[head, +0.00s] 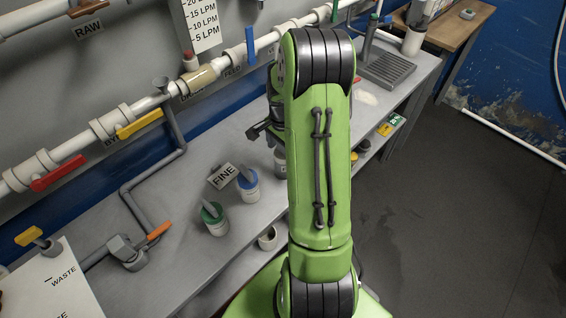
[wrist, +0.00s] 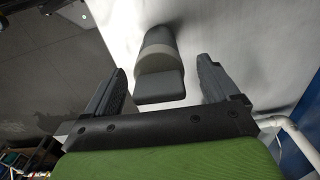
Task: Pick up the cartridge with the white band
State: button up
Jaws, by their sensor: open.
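A dark grey cartridge with a white band (wrist: 155,63) shows in the wrist view on a pale grey surface. It lies in line with the gap between the two fingers of my gripper (wrist: 161,68), with space showing on both sides of it. My gripper is open and empty. In the head view my gripper (head: 258,130) is partly hidden behind my green arm, over the bench. A grey piece (head: 280,162) shows beside the arm below it; I cannot tell whether it is the same cartridge.
On the bench (head: 190,265) stand a green-rimmed cup (head: 215,221), a blue-rimmed cup (head: 248,190) and a FINE sign (head: 222,176). A white pipe (head: 110,125) with coloured valve handles runs along the wall. A grey drain tray (head: 388,72) sits at the far end. The floor at right is clear.

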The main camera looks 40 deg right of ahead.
jog(key=shift+r, duration=0.1)
jog(key=shift+c, duration=0.3)
grip_shut()
